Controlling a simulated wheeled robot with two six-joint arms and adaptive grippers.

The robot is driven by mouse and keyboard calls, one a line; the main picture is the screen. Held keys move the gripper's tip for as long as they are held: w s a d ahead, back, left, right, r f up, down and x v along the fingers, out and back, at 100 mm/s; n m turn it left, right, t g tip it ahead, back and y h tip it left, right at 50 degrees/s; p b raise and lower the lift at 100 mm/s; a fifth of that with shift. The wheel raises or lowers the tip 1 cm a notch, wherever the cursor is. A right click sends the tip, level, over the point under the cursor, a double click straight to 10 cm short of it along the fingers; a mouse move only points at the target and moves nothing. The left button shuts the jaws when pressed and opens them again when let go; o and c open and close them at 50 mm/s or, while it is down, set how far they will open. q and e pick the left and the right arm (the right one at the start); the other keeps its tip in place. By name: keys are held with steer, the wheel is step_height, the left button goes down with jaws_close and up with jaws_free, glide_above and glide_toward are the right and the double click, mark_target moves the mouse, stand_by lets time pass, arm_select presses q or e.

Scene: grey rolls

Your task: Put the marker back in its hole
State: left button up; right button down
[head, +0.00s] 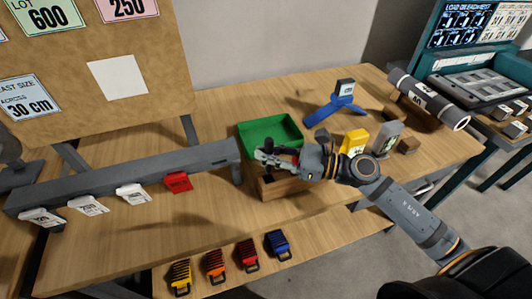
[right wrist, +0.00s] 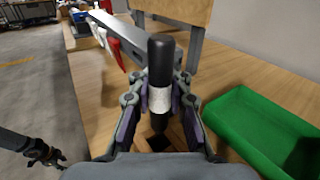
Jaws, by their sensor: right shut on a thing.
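The marker (right wrist: 161,75) is a black cylinder with a white band, upright in the right wrist view. My right gripper (head: 264,154) is shut on it, with a finger on each side of the band. A wooden block (head: 288,186) stands on the table under the gripper. A dark square hole (right wrist: 158,143) shows in its top, below the marker's lower end. I cannot tell whether the marker's tip touches the block. In the head view the gripper mostly hides the marker. A dark gripper, probably my left (right wrist: 42,152), shows small at the lower left of the right wrist view.
A green tray (head: 256,127) stands just behind the block. A grey rail (head: 110,183) with hanging tags lies to the left. A blue stand (head: 335,108), a yellow box (head: 354,141) and a grey roll (head: 430,100) are to the right. Several coloured clips lie in front.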

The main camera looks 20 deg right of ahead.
mark_target(266, 169)
arm_select(q)
steer(key=shift+f, duration=0.2)
arm_select(e)
steer(key=shift+f, duration=0.1)
stand_by(0.5)
arm_select(q)
steer(key=shift+f+b, duration=0.35)
steer(key=shift+b, duration=0.2)
arm_select(e)
steer(key=shift+f, duration=0.35)
arm_select(q)
steer(key=shift+w+f+b, duration=0.15)
steer(key=shift+f+b, duration=1.7)
steer(key=shift+b, duration=0.05)
arm_select(e)
steer(key=shift+f, duration=1.9)
steer(key=shift+f+b, duration=0.3)
steer(key=shift+b, duration=0.05)
arm_select(q)
steer(key=shift+w+f, duration=0.1)
steer(key=shift+w, duration=0.7)
arm_select(e)
steer(key=shift+f, duration=0.1)
arm_select(q)
steer(key=shift+w+f+b, duration=0.1)
steer(key=shift+w+b, duration=0.1)
steer(key=shift+b, duration=0.15)
arm_select(e)
steer(key=shift+f, duration=0.25)
